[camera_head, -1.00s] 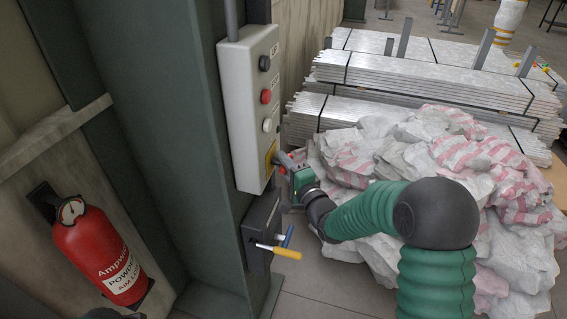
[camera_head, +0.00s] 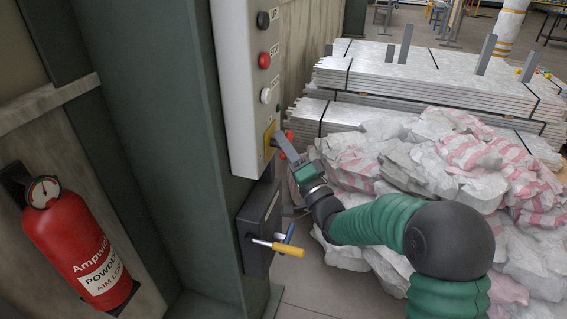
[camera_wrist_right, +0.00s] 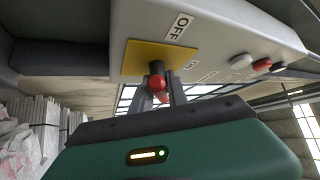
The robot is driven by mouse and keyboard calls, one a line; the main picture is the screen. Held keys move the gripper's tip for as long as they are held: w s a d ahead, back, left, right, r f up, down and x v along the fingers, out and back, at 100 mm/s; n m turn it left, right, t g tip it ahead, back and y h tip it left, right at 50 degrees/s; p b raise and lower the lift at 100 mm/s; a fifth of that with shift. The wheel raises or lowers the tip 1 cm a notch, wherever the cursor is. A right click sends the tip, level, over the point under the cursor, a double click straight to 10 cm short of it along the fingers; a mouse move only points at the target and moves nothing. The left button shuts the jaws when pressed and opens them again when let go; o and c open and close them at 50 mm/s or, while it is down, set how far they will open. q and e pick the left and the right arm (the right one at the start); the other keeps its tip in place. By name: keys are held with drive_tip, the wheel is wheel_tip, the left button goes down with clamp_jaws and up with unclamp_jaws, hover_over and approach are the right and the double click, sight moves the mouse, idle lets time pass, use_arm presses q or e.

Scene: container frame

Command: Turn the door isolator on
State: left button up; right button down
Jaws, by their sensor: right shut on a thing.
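The door isolator is a red knob (camera_wrist_right: 157,84) on a yellow plate (camera_wrist_right: 146,60) at the lower end of the grey control box (camera_head: 238,80). In the head view the yellow plate (camera_head: 269,138) shows edge-on. An OFF label (camera_wrist_right: 180,26) sits beside the plate in the right wrist view. My right gripper (camera_head: 283,148) is at the knob, and its fingers (camera_wrist_right: 163,92) lie on both sides of it, shut on it. The fingers partly hide the knob in the head view. My left gripper is not in view.
A grey box with a yellow-handled lever (camera_head: 288,249) is just below the control box. A red fire extinguisher (camera_head: 78,240) hangs on the left. Filled bags (camera_head: 440,175) and stacked panels (camera_head: 420,80) stand behind my right arm.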

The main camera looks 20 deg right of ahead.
drive_tip(key=n+y+b, duration=0.3)
drive_tip(key=n+b, duration=0.1)
drive_tip(key=f+n+g+y+b, duration=0.1)
drive_tip(key=n+y+b, duration=0.3)
drive_tip(key=n, duration=0.1)
drive_tip(key=n+y+b, duration=0.3)
drive_tip(key=n+b, duration=0.1)
drive_tip(key=shift+f+y, duration=0.15)
drive_tip(key=shift+y, duration=0.25)
drive_tip(key=shift+r+n+g+y+b, duration=0.15)
drive_tip(key=shift+n+g+y+b, duration=0.3)
drive_tip(key=shift+n+g+y, duration=1)
drive_tip(key=shift+r+n+g+y+b, duration=0.1)
drive_tip(key=shift+n+g+y+b, duration=0.55)
drive_tip(key=shift+n, duration=1.4)
drive_tip(key=shift+n+g+y, duration=0.4)
drive_tip(key=shift+g+y, duration=0.1)
drive_tip(key=shift+r+n+g, duration=0.15)
drive_tip(key=shift+n+g, duration=0.15)
drive_tip(key=shift+n, duration=0.1)
drive_tip(key=c, duration=1.3)
unclamp_jaws()
drive_tip(key=shift+r, duration=0.1)
drive_tip(key=shift+d, duration=0.1)
